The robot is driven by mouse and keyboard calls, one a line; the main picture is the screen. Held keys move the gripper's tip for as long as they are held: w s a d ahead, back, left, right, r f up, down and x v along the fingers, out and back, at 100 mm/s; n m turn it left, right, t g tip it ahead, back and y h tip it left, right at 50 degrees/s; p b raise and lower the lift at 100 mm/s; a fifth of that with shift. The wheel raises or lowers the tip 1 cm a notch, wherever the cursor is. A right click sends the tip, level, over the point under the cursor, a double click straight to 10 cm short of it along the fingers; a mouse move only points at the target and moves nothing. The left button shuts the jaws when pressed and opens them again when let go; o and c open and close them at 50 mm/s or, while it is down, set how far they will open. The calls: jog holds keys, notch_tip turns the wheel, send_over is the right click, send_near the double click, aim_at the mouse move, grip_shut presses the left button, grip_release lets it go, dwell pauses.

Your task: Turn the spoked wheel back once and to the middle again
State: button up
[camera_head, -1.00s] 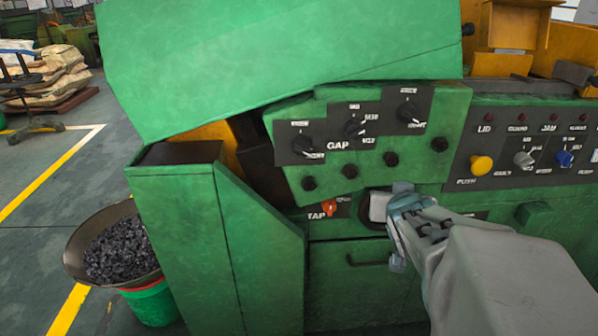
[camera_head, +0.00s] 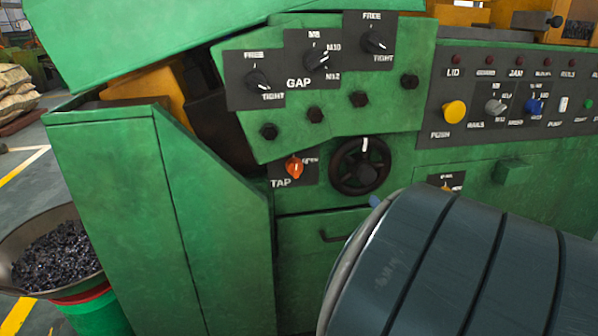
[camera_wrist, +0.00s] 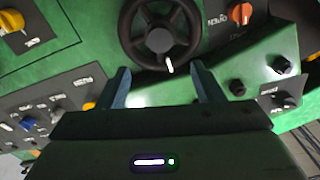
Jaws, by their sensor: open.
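The dark spoked wheel (camera_head: 362,170) sits on the green front panel, right of the TAP knob. A white mark on its rim points almost straight up in the head view. In the wrist view the wheel (camera_wrist: 160,40) appears turned about, with the white mark on the side toward my gripper. My gripper (camera_wrist: 163,85) is open and empty, its two fingers apart at either side below the wheel's rim in that view. I cannot tell whether they touch it. In the head view my arm hides most of the gripper.
The orange TAP knob (camera_head: 294,167) is just left of the wheel. GAP knobs (camera_head: 316,62) and black bolts are above. A yellow push button (camera_head: 454,112) is to the right. A drawer handle (camera_head: 332,237) is below left. A bowl of dark pieces (camera_head: 50,250) stands at far left.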

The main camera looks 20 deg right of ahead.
aim_at(370, 177)
jog(key=p+x, duration=0.2)
jog(key=p, duration=0.1)
jog(key=p+x, duration=0.3)
jog(key=p, duration=0.1)
jog(key=p+x, duration=0.2)
jog(key=p, duration=0.2)
jog(key=shift+w+r, duration=0.25)
jog(key=shift+w, duration=0.1)
jog(key=x, duration=0.6)
jog(key=shift+f, duration=0.15)
jog(key=shift+s, duration=0.1)
grip_shut()
jog(key=shift+b, duration=0.3)
